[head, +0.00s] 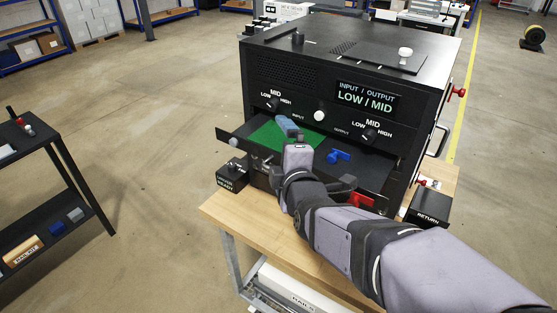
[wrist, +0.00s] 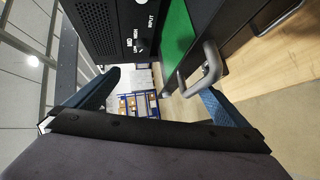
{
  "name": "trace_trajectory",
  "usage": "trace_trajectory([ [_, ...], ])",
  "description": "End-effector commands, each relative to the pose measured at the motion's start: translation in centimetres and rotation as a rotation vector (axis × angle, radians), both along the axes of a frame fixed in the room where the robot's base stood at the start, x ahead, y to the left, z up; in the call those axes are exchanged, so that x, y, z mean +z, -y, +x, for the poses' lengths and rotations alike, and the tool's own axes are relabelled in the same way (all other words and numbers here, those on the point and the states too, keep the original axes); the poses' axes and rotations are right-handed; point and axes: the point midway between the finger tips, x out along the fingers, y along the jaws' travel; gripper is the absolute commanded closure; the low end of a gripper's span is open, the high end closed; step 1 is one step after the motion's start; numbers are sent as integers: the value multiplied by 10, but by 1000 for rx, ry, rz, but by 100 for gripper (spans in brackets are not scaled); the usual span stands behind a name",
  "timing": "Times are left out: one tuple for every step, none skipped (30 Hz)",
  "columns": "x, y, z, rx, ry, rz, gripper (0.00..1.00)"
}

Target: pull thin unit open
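The thin unit (head: 375,175) is a black drawer low in the front of the black cabinet (head: 285,95). It sticks out of the cabinet, and a green surface (head: 270,134) and a blue part (head: 338,156) show inside it. My gripper (head: 288,132) is at the drawer's front; one blue-grey finger shows over the tray and the other is hidden. In the wrist view my gripper (wrist: 162,82) has its fingers wide apart. A metal bar handle (wrist: 205,72) is close to the right finger; I cannot tell if they touch. The green surface (wrist: 178,35) shows beside it.
The cabinet stands on a wooden bench (head: 240,215). Small black boxes stand at the left (head: 232,176) and right, the latter marked RETURN (head: 430,207). A red part (head: 360,200) is at the drawer's right front. A black shelf cart (head: 60,190) stands left, with clear floor between.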

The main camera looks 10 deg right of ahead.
Motion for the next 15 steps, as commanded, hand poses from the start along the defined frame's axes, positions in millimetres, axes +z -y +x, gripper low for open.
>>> trace_trajectory([
  [19, 1, 3, -3, 34, 0, 1],
  [21, 1, 3, -3, 34, 0, 1],
  [24, 1, 3, -3, 34, 0, 1],
  [27, 1, 3, -3, 34, 0, 1],
  [30, 1, 3, -3, 33, 0, 1],
  [35, 1, 3, -3, 33, 0, 1],
  [38, 1, 3, -3, 32, 0, 1],
  [42, 1, 3, -3, 32, 0, 1],
  [47, 1, 3, -3, 33, 0, 1],
  [51, 1, 3, -3, 33, 0, 1],
  [56, 1, 3, -3, 34, 0, 1],
  [61, 1, 3, -3, 34, 0, 1],
  [65, 1, 3, -3, 34, 0, 1],
  [68, 1, 3, -3, 33, -1, 1],
  [61, -7, 2, 14, 31, -1, 1],
])
